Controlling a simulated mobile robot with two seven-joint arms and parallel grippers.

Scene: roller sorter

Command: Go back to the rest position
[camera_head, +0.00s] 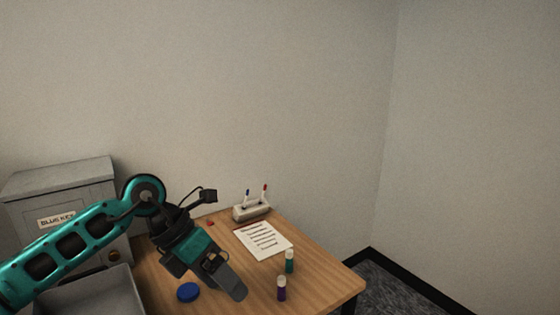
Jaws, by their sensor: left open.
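My left arm comes in from the left, over the grey bin and the table's left side. My left gripper (229,283) is open, points down and to the right, and hangs over the wooden table (325,277). I see nothing between its fingers, though they partly overlap in this view. My right gripper is not in view.
A blue round object (188,292) lies left of the gripper. A green vial (289,261) and a purple vial (281,288) stand to its right. Behind are a written sheet (263,240), a pen holder (251,213) and a grey "BLUE KEY" box (62,183). A grey bin (92,291) is front left.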

